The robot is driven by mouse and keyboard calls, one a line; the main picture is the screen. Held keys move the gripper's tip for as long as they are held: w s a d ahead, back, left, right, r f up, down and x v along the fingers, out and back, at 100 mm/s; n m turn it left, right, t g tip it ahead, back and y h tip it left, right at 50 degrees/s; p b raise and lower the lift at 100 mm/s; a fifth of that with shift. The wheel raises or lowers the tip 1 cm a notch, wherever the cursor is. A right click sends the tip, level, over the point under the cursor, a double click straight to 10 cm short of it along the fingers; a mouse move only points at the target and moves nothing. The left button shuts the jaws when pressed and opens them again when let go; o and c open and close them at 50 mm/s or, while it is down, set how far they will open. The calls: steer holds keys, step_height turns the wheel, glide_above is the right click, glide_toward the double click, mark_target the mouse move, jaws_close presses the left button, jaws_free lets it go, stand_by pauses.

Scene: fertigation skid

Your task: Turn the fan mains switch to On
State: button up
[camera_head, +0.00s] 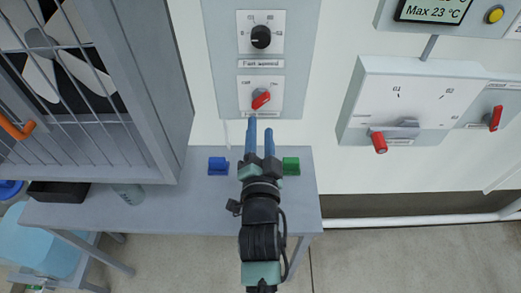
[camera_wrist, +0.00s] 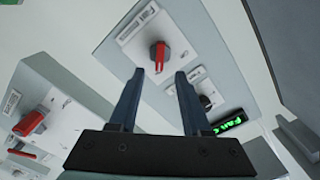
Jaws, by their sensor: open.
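The fan mains switch, a red rotary handle (camera_head: 261,100) on a white plate, sits low on the grey wall panel. Its handle is slanted in the head view; its markings are too small to read surely. In the wrist view the red handle (camera_wrist: 160,55) shows just beyond and between the fingertips. My gripper (camera_head: 260,127) is open and empty, its two blue fingers pointing at the panel just below the switch in the head view. My fingers also show in the wrist view (camera_wrist: 159,76). I see no clear contact with the handle.
A black fan speed knob (camera_head: 261,37) sits above the switch. A grey box (camera_head: 415,100) with red handles is at right. A caged fan (camera_head: 75,70) is at left. Below, a grey bench (camera_head: 160,207) bears blue (camera_head: 218,166) and green (camera_head: 291,166) items beside my gripper.

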steer(key=shift+s+b, duration=1.05)
steer(key=shift+s, duration=1.55)
